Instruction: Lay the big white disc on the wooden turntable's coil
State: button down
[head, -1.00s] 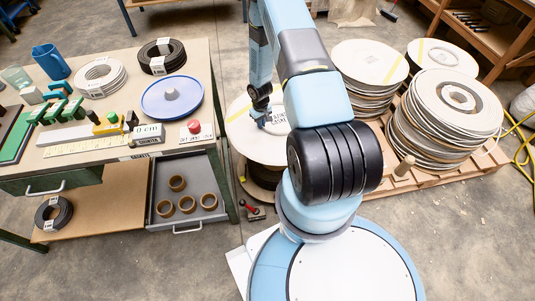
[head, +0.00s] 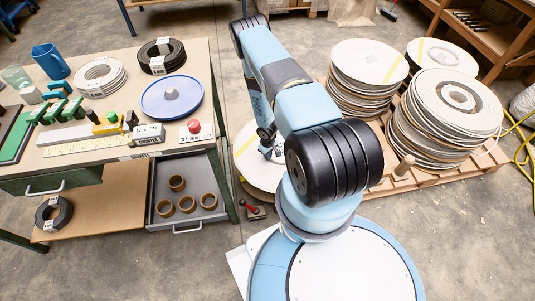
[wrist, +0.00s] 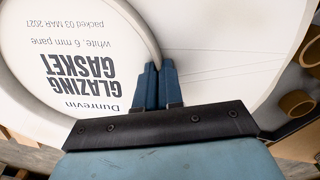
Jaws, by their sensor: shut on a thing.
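The big white disc (head: 249,166) shows in the head view between the bench and my base, partly behind my arm. A yellow stripe marks its far left part. In the wrist view a white face with a printed "Glazing Gasket" label (wrist: 75,75) fills the left side, bounded by a curved raised edge. My gripper (wrist: 158,72) is shut at that edge, and its fingertips also show low over the disc in the head view (head: 267,150).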

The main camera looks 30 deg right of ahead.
jog(key=shift+f, duration=3.75)
jog(key=shift+s, duration=0.15)
jog(key=shift+f, duration=0.65)
jog(key=c, duration=0.7)
grip_release()
jog(key=shift+r, duration=3.55)
